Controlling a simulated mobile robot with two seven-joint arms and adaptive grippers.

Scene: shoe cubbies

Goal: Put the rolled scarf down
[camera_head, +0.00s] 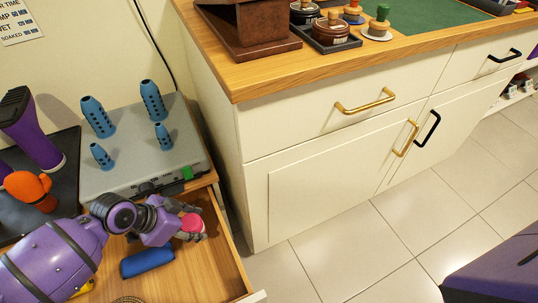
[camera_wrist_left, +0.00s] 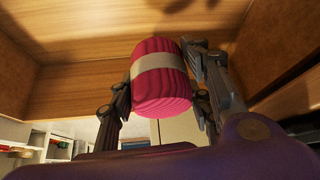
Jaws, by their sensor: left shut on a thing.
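The rolled scarf (camera_wrist_left: 161,88) is a ribbed magenta roll with a beige band around it. In the head view only a pink part of it (camera_head: 191,225) shows at the end of my left gripper (camera_head: 190,222). In the left wrist view, the fingers of my left gripper (camera_wrist_left: 158,80) stand on either side of the roll and are shut on it. The scarf is over the open wooden drawer (camera_head: 222,268); whether it touches the drawer bottom I cannot tell. My right gripper is not in view.
A blue roll (camera_head: 147,262) lies in the drawer, near my left gripper. A grey box with blue pegs (camera_head: 145,170) stands behind the drawer. An orange and a purple item are at the left. A white cabinet (camera_head: 320,190) rises to the right.

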